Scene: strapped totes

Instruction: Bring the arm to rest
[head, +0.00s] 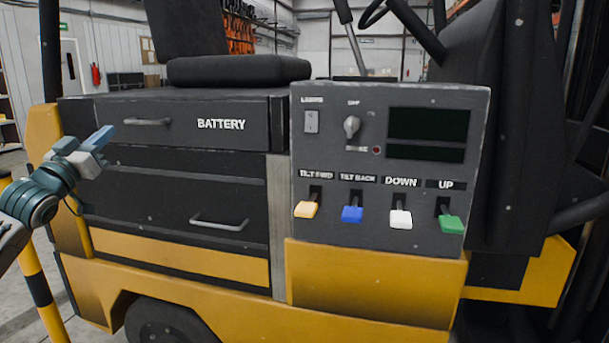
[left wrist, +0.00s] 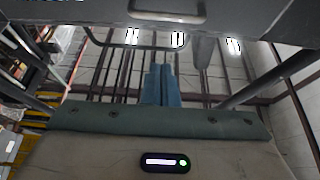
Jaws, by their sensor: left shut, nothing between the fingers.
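My left gripper (head: 101,140) is at the left of the head view, in front of the dark battery cabinet (head: 185,170) of a yellow forklift. Its blue-grey fingers are shut with nothing between them. The closed fingers also show in the left wrist view (left wrist: 161,86), with a grey surface and a handle (left wrist: 167,12) above them. In the head view the fingers appear near the handle (head: 147,122) of the drawer marked BATTERY; I cannot tell the gap. My right gripper is in neither view.
A control panel (head: 388,170) has yellow (head: 306,209), blue (head: 352,214), white (head: 401,218) and green (head: 449,223) levers. A seat (head: 238,70) is above the cabinet. A yellow and black post (head: 38,285) stands at lower left. A lower drawer handle (head: 218,223) protrudes.

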